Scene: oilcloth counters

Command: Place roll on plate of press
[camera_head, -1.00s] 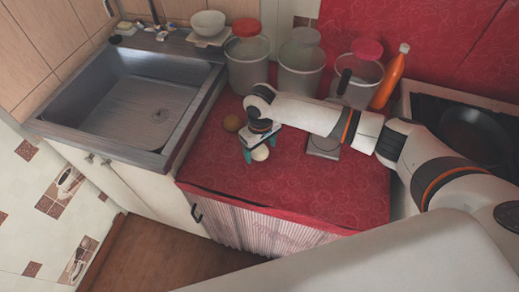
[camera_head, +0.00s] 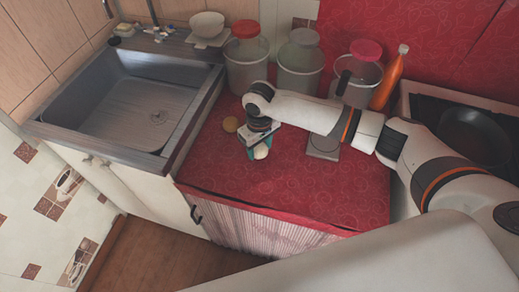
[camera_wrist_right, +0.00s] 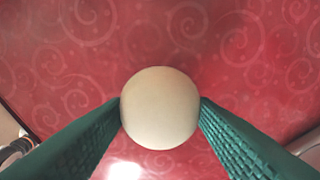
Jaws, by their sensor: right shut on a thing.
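The roll (camera_wrist_right: 160,108) is a pale, round, smooth thing between the green fingers in the right wrist view. It also shows in the head view (camera_head: 260,153), low over the red counter. My right gripper (camera_head: 257,150) is shut on it, with a finger against each side. Whether the roll still touches the counter I cannot tell. The press (camera_head: 323,147) stands to the right of the gripper, with a flat grey plate at its front and a dark handle (camera_head: 343,82) raised behind. My right forearm hides its middle. My left gripper is not in view.
A tan round thing (camera_head: 230,124) lies left of the gripper. Several lidded jars (camera_head: 301,65) and an orange bottle (camera_head: 388,80) line the back. A sink (camera_head: 145,110) is at left, a pan (camera_head: 473,135) at right. The counter's front (camera_head: 310,190) is clear.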

